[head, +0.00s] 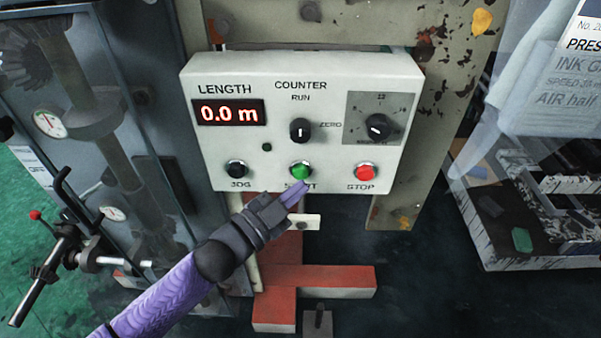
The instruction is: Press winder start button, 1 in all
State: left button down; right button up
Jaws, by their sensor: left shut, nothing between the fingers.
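A white control box (230,148) is at the centre, with a red length display (230,112) reading 0.0 m. The green start button (301,169) sits at the middle of its lower row, between a black jog button (236,170) and a red stop button (365,172). My left gripper (296,198) is shut and empty. Its fingertips are just below the green button and cover part of the START label. I cannot tell whether they touch the panel. My right gripper is not in view.
The box has a run/zero knob (301,130) and a second dial (378,126). A machine with gauges (49,123) and rods stands at left. Red blocks (330,279) lie below the box. Another panelled machine (540,240) is at right.

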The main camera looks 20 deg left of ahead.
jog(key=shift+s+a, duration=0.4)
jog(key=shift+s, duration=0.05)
pick_arm(q)
jog(key=shift+w+a, duration=0.1)
jog(key=shift+w, duration=0.3)
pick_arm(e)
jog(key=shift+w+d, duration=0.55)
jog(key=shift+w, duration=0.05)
pick_arm(q)
jog(key=shift+w, duration=0.1)
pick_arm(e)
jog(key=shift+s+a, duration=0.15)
